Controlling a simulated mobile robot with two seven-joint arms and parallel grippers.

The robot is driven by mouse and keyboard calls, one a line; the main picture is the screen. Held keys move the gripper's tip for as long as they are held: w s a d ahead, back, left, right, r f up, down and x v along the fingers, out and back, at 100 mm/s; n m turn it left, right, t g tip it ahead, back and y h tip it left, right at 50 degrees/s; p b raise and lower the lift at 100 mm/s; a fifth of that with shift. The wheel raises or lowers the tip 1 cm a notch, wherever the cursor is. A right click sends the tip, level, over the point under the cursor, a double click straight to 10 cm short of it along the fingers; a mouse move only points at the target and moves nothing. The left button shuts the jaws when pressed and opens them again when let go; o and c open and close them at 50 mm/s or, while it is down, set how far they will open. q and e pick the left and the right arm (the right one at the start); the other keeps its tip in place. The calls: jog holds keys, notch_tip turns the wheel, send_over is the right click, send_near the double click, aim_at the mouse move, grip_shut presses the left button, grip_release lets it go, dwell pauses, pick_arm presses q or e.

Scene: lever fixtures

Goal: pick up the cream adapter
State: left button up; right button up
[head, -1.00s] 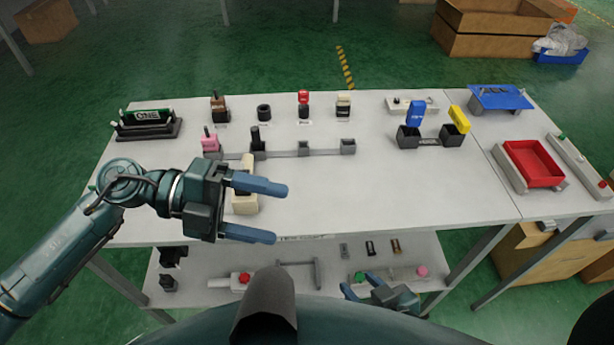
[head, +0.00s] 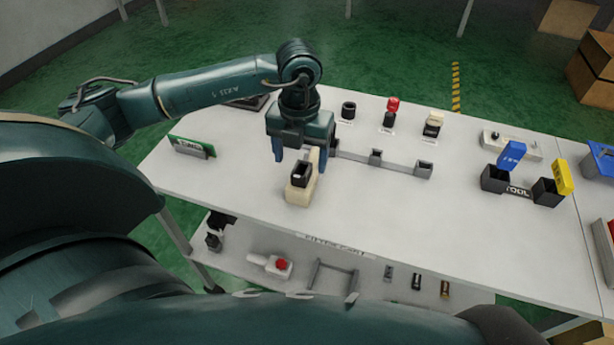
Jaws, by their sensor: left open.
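The cream adapter (head: 299,193) stands on the near left part of the white table. It is a cream block with a dark opening in its top and a taller cream part behind. My left gripper (head: 301,165) points down just behind and over it, open, with one blue finger on each side of the taller part. I cannot tell whether the fingers touch it. The gripper's body hides what is behind. My right gripper is not in view.
A grey rail with sockets (head: 376,157) lies behind on the table (head: 420,225).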

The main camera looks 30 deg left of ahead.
pick_arm(q)
jog(key=shift+w+d+f+p, duration=0.15)
jog(key=shift+f+p, duration=0.1)
jog(key=shift+f, duration=1.45)
jog(key=shift+d+f+p, duration=0.15)
jog(key=shift+f+p, duration=0.05)
jog(key=shift+f, duration=1.5)
jog(key=shift+c, duration=0.5)
jog(key=c, duration=1.1)
